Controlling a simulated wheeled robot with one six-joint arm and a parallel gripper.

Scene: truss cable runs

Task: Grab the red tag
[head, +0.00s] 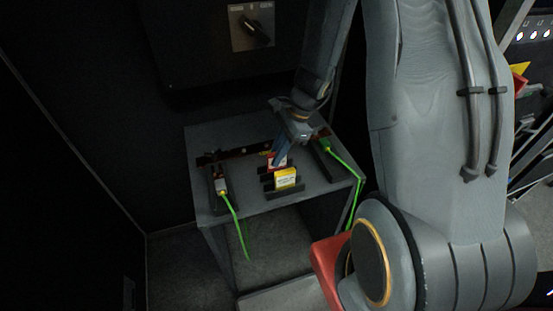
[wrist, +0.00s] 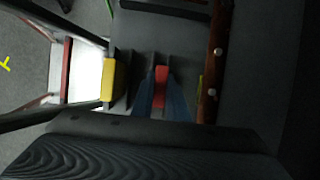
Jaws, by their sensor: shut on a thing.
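The red tag (wrist: 161,76) stands between the two blue fingers of my gripper (wrist: 163,98) in the wrist view. The fingers are shut on it. In the head view the red tag (head: 277,160) shows only in part behind the finger, low in a dark holder on the grey table. My gripper (head: 281,158) reaches down onto it from above. Whether the tag is clear of its holder cannot be told.
A yellow tag (head: 286,179) stands in a holder just in front of the red one; it also shows in the wrist view (wrist: 108,80). Green cables (head: 233,220) hang from connectors on the left and right of the grey table (head: 215,140). A rotary switch (head: 252,27) is on the back panel.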

